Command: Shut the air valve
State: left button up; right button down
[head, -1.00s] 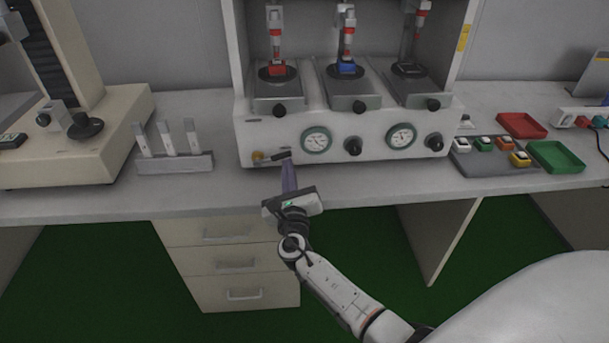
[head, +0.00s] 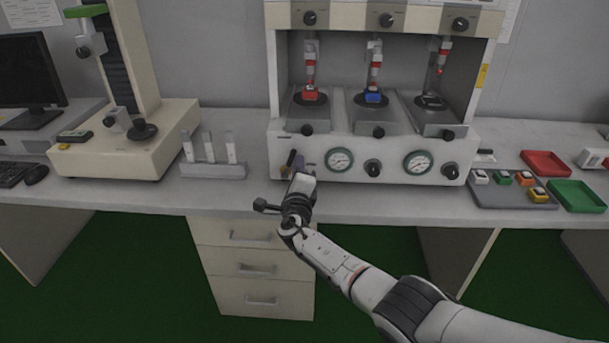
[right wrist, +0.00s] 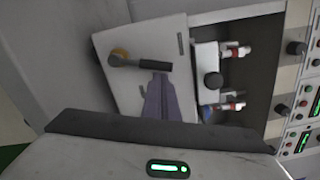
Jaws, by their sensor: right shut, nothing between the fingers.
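The air valve (head: 286,170) is at the lower left of the white test machine's front, with a brass-yellow pivot and a dark lever. In the head view the lever (head: 291,157) stands about upright above the pivot. In the right wrist view, which is turned on its side, the valve lever (right wrist: 140,63) points right from the yellow pivot (right wrist: 118,56). My right gripper (head: 299,164) is shut and empty, just right of the lever. Its purple fingers (right wrist: 160,88) show close beside the lever's free end; I cannot tell if they touch. My left gripper is out of view.
The test machine (head: 325,140) has two green-rimmed gauges (head: 340,160) and black knobs right of the valve. A rack with white-topped pieces (head: 213,170) stands left on the bench. The bench front is clear.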

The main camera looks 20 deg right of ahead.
jog(key=shift+w+a+r, duration=0.25)
jog(key=shift+a, duration=0.25)
jog(key=shift+w+a+r, duration=0.25)
jog(key=shift+a, duration=0.2)
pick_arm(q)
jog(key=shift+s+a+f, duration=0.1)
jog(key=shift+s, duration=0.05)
pick_arm(e)
jog(key=shift+w+a+r, duration=0.1)
jog(key=shift+a+r, duration=0.05)
jog(key=shift+a, duration=0.15)
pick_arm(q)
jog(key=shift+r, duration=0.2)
